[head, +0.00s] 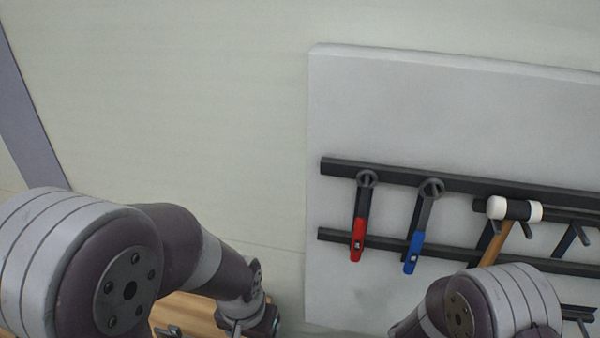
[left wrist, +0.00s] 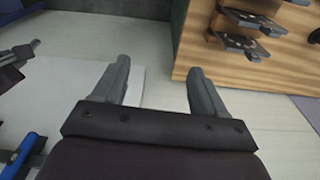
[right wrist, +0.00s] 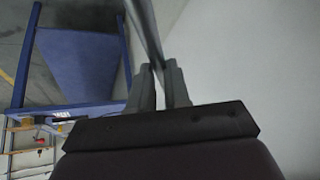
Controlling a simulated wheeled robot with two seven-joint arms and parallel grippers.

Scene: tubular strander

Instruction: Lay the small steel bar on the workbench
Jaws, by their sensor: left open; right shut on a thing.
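The steel bar (right wrist: 145,28) is a grey rod in the right wrist view. It runs from my right gripper (right wrist: 160,72) up past the top edge, so its far end is out of view. The right gripper is shut on it. My left gripper (left wrist: 158,74) is open and empty in the left wrist view. A wooden surface, seemingly the workbench (head: 190,312), shows in the head view at the bottom left, partly behind my left arm. A wooden surface with dark metal parts also shows in the left wrist view (left wrist: 205,70). The bar is not visible in the head view.
A pale tool board (head: 400,110) on the wall carries a red-handled wrench (head: 358,235), a blue-handled wrench (head: 413,250) and a white-headed hammer (head: 510,209). A blue structure (right wrist: 80,65) stands at the left of the right wrist view. The wall left of the board is bare.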

